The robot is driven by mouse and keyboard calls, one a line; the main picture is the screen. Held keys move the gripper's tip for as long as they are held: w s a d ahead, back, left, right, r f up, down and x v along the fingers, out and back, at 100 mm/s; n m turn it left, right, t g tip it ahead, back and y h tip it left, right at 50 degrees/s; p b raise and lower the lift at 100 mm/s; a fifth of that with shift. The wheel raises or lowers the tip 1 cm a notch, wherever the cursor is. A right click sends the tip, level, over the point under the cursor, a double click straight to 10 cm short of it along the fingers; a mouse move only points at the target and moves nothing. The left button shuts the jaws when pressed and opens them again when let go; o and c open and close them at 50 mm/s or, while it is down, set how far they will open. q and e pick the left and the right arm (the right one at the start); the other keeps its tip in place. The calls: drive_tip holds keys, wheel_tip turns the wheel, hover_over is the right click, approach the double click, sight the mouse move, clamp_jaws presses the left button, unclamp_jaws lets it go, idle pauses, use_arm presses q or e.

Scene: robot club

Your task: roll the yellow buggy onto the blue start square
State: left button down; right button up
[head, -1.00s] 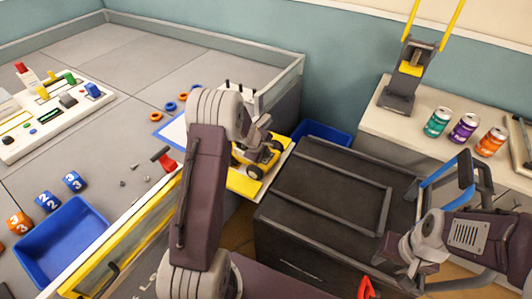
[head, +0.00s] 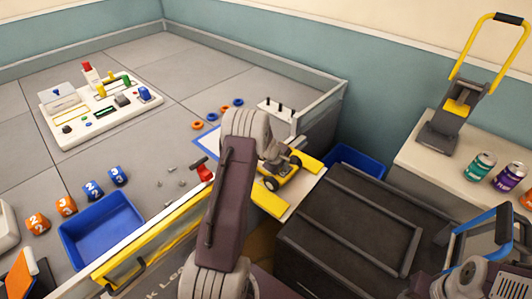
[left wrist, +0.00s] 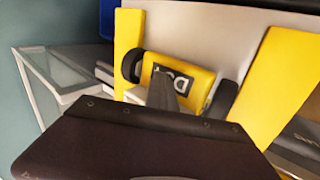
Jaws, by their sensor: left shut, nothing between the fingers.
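The yellow buggy (head: 283,176) with dark wheels stands on a pale board with yellow edge strips (head: 268,201). My left gripper (head: 272,150) is right at the buggy's far side in the head view and partly covers it. In the left wrist view the buggy's yellow body (left wrist: 196,87) and two wheels show behind my shut, empty finger tips (left wrist: 163,92); I cannot tell if they touch it. The blue-outlined start square (head: 206,143) lies on the grey floor beyond the low wall, largely hidden by my left arm.
A dark ribbed case (head: 350,215) stands right of the board. A blue bin (head: 355,165) is behind it. A red clamp-like piece (head: 201,170) sits by the wall, near small grey bits. A blue tray (head: 100,232) and numbered blocks are at left.

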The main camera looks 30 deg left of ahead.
use_arm(q)
drive_tip(key=shift+w+a+f+p, duration=0.1)
drive_tip(key=shift+w+a+p, duration=0.1)
drive_tip(key=shift+a+p, duration=1.4)
drive_tip(key=shift+w+a+f+p, duration=0.15)
drive_tip(key=shift+a+p, duration=0.7)
drive_tip(key=shift+a, duration=1.3)
drive_tip(key=shift+w+a, duration=0.15)
drive_tip(key=shift+a, duration=0.55)
drive_tip(key=shift+w+a, duration=0.15)
drive_tip(key=shift+a, duration=0.55)
drive_tip(key=shift+s+d, duration=0.1)
